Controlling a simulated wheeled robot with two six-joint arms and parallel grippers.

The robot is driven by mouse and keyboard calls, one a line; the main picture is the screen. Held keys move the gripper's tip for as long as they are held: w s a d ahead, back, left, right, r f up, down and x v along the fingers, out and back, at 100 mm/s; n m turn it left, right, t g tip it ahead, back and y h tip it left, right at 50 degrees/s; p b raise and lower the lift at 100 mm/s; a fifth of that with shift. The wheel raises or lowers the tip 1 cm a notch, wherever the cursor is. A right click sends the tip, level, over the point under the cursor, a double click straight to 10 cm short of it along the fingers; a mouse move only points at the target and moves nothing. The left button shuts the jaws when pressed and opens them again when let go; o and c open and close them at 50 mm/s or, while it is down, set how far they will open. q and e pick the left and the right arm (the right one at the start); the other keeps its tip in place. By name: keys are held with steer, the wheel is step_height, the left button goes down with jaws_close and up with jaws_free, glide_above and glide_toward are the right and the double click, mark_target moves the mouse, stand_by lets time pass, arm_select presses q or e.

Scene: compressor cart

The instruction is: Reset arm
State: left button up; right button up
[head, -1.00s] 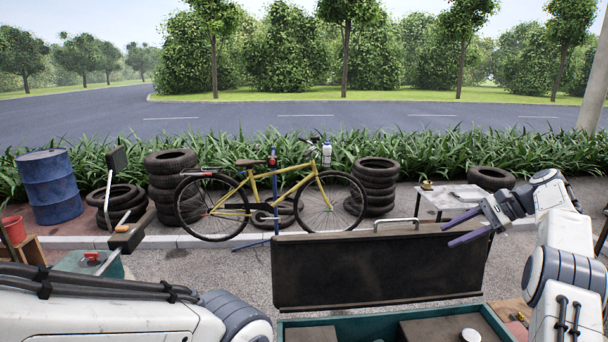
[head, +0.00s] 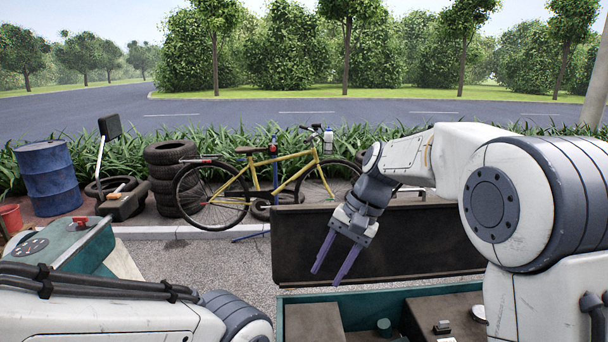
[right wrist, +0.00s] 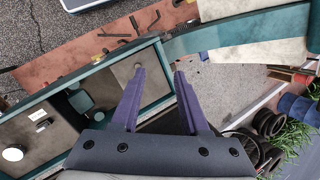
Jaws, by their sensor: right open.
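My right gripper (head: 334,258) is open and empty. In the head view it hangs in front of the raised dark lid of the teal toolbox (head: 460,291), with its purple fingers pointing down and to the left. In the right wrist view the two fingers (right wrist: 157,72) are spread apart above the toolbox edge (right wrist: 75,74), with nothing between them. My left arm crosses the lower left of the head view, but its gripper is not visible.
The open toolbox lid (head: 425,240) stands upright behind the box. A teal cart or box (head: 70,243) stands at the left. A yellow bicycle (head: 262,180), stacked tyres (head: 168,180) and a blue barrel (head: 48,178) stand behind. Grey ground between them is clear.

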steer(key=s+f+n+h+b, duration=0.2)
steer(key=s+f+n, duration=0.4)
steer(key=s, duration=0.7)
steer(key=s+f+n+h+b, duration=0.1)
steer(key=s+f+n+b, duration=0.4)
steer(key=s+f, duration=0.5)
steer(key=s, duration=0.4)
steer(key=shift+a+f+n+t+h, duration=0.15)
steer(key=shift+f+n+t+h, duration=0.05)
steer(key=shift+n+t+h, duration=0.2)
